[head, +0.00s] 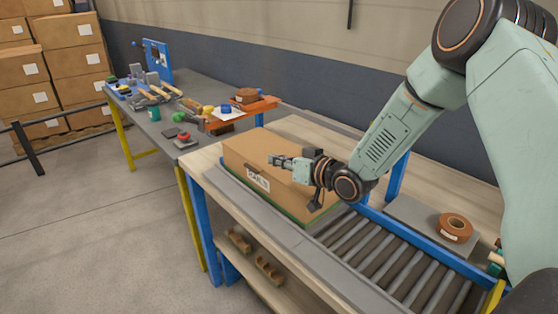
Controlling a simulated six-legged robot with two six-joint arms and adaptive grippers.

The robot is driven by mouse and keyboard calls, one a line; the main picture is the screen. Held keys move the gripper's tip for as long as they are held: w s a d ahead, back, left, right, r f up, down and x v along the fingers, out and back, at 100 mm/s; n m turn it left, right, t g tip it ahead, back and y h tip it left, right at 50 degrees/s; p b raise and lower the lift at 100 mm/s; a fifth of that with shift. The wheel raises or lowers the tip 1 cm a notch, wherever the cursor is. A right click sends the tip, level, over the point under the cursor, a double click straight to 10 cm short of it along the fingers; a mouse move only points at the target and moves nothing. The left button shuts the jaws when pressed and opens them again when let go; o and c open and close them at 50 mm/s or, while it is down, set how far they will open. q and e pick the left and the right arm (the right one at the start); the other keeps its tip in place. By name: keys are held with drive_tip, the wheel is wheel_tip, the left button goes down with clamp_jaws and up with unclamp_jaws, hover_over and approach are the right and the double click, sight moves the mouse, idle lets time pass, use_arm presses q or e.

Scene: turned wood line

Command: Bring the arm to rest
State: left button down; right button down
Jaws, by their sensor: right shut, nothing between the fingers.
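My right arm comes in from the right, and its gripper (275,160) is shut with nothing in it. In the picture it lies over the top of a closed brown cardboard box (235,155). I cannot tell whether the fingers touch the box. The box has a white label (258,179) on its near side and sits on a green base at the left end of the roller conveyor. My left gripper is not in view.
The roller conveyor (385,258) is bare to the right of the box. A second bench (165,128) behind holds tools and an orange shelf (243,111). Stacked cartons (72,58) stand back left.

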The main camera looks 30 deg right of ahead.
drive_tip(key=s+a+f+m+g+h, duration=0.1)
drive_tip(key=s+a+f+g, duration=0.25)
drive_tip(key=s+f, duration=0.6)
drive_tip(key=s+a+f+g+h, duration=0.1)
drive_tip(key=s+a+f+g, duration=0.25)
drive_tip(key=s+f, duration=0.65)
drive_tip(key=s+d+f+g+h, duration=0.1)
drive_tip(key=s+f+g+h, duration=0.2)
drive_tip(key=s, duration=1)
drive_tip(key=s+f+g, duration=0.4)
drive_tip(key=s+g, duration=0.1)
drive_tip(key=s, duration=0.7)
wheel_tip(320, 180, down, 12)
drive_tip(key=b, duration=1.2)
drive_tip(key=shift+w+b, duration=0.25)
drive_tip(key=shift+b, duration=0.05)
